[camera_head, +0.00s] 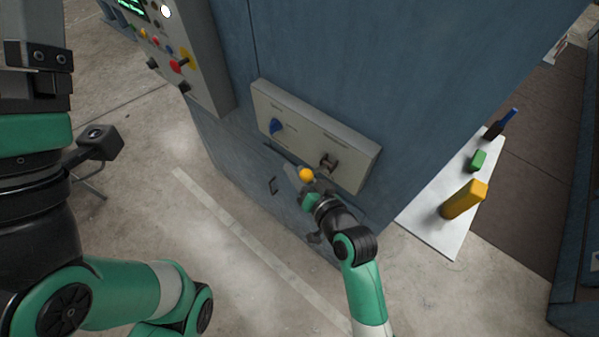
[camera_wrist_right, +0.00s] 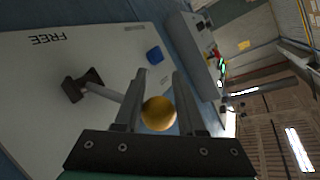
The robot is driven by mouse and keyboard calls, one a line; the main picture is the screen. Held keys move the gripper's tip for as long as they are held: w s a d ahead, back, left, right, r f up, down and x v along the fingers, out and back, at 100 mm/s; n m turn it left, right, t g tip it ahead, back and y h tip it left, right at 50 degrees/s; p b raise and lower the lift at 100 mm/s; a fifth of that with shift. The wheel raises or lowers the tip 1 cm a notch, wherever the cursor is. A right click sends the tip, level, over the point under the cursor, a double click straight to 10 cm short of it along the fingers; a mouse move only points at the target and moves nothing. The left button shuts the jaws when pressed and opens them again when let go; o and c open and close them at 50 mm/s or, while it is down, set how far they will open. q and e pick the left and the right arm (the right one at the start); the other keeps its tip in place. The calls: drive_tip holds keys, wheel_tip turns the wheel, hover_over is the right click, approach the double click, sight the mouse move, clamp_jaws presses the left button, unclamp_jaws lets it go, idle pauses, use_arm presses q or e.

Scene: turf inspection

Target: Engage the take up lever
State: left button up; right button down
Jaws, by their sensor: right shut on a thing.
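The take up lever (camera_head: 328,160) has a dark pivot on a beige panel and a rod ending in an orange ball knob (camera_head: 306,174). In the right wrist view its rod runs from the dark pivot (camera_wrist_right: 82,85) to the ball (camera_wrist_right: 158,113), which sits between the two fingers. My right gripper (camera_head: 301,183) is shut on the lever at its ball end, just below the panel. The word FREE is on the panel near the pivot. Part of my left gripper (camera_head: 38,58) shows at the upper left; whether its jaws are open cannot be seen.
The panel (camera_head: 352,173) also has a blue knob (camera_head: 276,125) and stands out from a blue cabinet (camera_head: 320,50). A control box (camera_head: 205,60) with buttons is at the upper left. A white table (camera_head: 432,225) at right holds a yellow block, a green block and a blue-handled item.

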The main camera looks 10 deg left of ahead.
drive_tip(key=shift+w+r, duration=0.15)
drive_tip(key=shift+r, duration=0.5)
drive_tip(key=shift+c, duration=2.3)
unclamp_jaws()
drive_tip(key=shift+f, duration=0.1)
drive_tip(key=shift+d, duration=0.1)
drive_tip(key=v, duration=0.6)
drive_tip(key=shift+s+d+p, duration=0.15)
drive_tip(key=shift+s+p, duration=0.05)
drive_tip(key=shift+p, duration=0.15)
drive_tip(key=p, duration=0.3)
approach(308, 181)
drive_tip(key=x, duration=0.3)
drive_tip(key=shift+s+f, duration=0.3)
drive_tip(key=shift+f, duration=0.05)
